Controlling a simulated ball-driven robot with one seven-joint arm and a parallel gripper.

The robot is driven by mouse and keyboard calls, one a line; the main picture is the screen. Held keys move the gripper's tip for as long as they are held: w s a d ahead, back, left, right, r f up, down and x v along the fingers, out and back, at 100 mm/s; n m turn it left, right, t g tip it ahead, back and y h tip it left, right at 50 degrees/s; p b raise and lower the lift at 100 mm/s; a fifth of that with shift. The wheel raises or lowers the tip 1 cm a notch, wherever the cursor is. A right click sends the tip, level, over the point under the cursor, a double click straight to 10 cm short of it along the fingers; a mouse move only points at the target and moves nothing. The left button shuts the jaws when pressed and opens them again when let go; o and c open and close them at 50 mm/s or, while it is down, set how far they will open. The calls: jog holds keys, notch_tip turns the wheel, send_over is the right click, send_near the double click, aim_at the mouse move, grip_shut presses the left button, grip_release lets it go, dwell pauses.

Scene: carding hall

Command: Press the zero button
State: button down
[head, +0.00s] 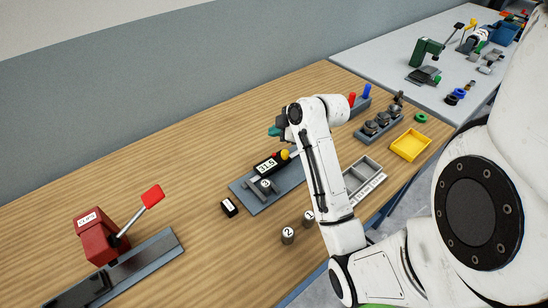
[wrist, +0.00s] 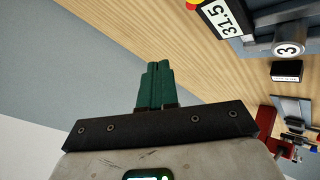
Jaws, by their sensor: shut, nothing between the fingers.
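A scale with a dark display box (head: 267,166) reading 31.5 stands on a grey base plate on the wooden bench. A yellow button (head: 285,154) and a smaller red button show at the box's right end; I cannot read which is zero. A grey weight marked 3 (head: 265,184) sits on the scale. My gripper (wrist: 155,68) has green fingers, shut and empty, above the bench behind the scale, apart from the buttons.
Weights marked 2 (head: 288,237) and 1 (head: 308,217) stand in front of the scale. A small black labelled block (head: 229,207) is left of it. A red lever device (head: 97,234) stands far left. A grey divided tray (head: 364,178) and yellow tray (head: 410,146) are right.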

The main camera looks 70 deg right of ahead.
jog(key=b, duration=0.4)
send_over(276, 158)
jog(key=shift+f, duration=3.1)
jog(key=shift+f, duration=0.1)
jog(key=shift+f, duration=0.3)
jog(key=shift+f+b, duration=0.45)
jog(key=shift+f, duration=0.05)
jog(key=shift+r, duration=0.15)
jog(key=shift+r+p, duration=0.75)
jog(key=shift+p, duration=0.05)
notch_tip(276, 158, up, 5)
jog(key=p, duration=0.4)
